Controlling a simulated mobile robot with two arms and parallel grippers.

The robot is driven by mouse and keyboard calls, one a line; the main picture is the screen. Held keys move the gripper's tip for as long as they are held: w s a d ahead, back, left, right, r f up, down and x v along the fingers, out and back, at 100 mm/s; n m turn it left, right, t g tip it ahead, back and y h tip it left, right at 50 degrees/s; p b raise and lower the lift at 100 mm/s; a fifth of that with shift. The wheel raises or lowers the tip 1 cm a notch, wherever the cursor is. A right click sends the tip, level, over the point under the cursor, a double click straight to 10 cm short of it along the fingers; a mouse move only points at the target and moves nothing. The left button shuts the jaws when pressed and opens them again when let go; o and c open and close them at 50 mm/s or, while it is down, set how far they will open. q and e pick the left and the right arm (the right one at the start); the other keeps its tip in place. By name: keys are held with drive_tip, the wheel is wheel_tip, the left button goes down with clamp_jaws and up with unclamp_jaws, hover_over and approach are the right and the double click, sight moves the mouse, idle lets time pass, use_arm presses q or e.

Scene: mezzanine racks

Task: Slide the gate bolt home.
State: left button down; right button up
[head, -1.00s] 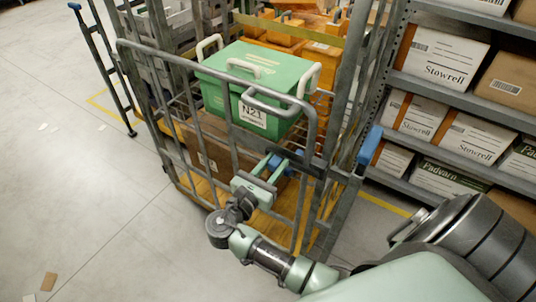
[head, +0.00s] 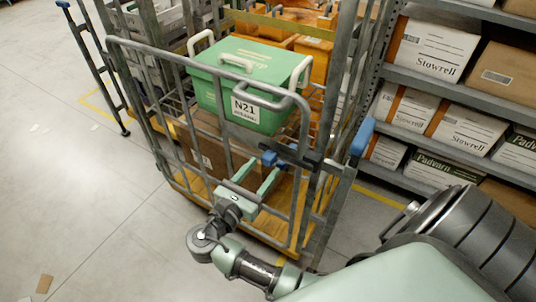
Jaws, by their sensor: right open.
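The roll cage's front gate (head: 178,62) is a grey tube frame, standing across the cage front. The bolt's blue handle (head: 271,158) is on the gate's right side, beside a dark bolt bar (head: 303,160) running toward the right post (head: 338,185). My right gripper (head: 262,173) is open, its two pale green fingers pointing up at the blue handle from just below and in front. It looks empty; whether a fingertip touches the handle I cannot tell. How far the bolt reaches into the post is unclear. My left gripper is not in view.
Inside the cage a green crate (head: 222,78) marked N21 sits above a brown box (head: 205,150). A blue-capped upright (head: 362,136) stands at the right. Shelves of boxes (head: 436,46) fill the right side. Floor at left is mostly clear.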

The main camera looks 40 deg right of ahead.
drive_tip(key=shift+v, duration=1.45)
